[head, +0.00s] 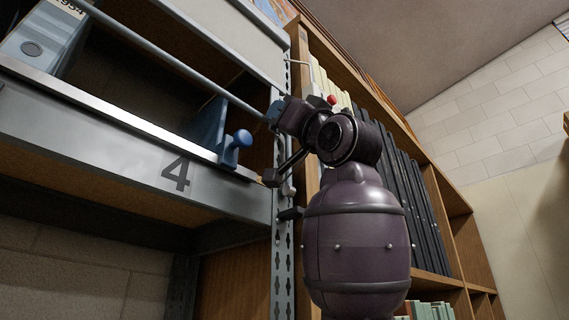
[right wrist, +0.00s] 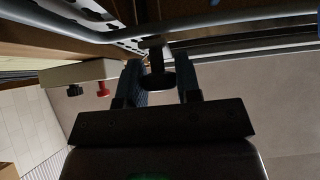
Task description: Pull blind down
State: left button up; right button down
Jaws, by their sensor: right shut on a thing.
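The blind shows as a pale grey panel (head: 235,35) across the top of the shelf bay. A grey bar (head: 180,62) runs slantwise along the bay below it, and the bar also crosses the top of the right wrist view (right wrist: 225,22). My right gripper (head: 276,112) is at the bar's right end, by the steel upright. In the right wrist view its two blue fingers (right wrist: 161,84) are on either side of a dark knob-like grip (right wrist: 156,62) by the bar. The exact contact is dark and hard to see. My left gripper is not in view.
A perforated steel upright (head: 283,270) stands close to my right arm. A wooden bookcase with dark binders (head: 405,185) is behind it. A red knob (right wrist: 103,89) shows nearby.

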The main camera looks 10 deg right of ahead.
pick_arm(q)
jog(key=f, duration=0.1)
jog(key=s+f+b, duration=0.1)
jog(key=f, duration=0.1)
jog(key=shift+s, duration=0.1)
pick_arm(e)
notch_tip(320, 180, down, 13)
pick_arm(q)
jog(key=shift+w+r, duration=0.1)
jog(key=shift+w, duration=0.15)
pick_arm(e)
jog(key=c, duration=0.8)
grip_release()
jog(key=shift+c, duration=0.2)
jog(key=shift+f, duration=0.1)
pick_arm(q)
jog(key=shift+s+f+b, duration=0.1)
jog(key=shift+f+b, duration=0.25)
jog(key=shift+b, duration=0.3)
pick_arm(e)
jog(key=v, duration=1)
jog(key=shift+s+d+f, duration=0.2)
jog(key=shift+s+f, duration=0.05)
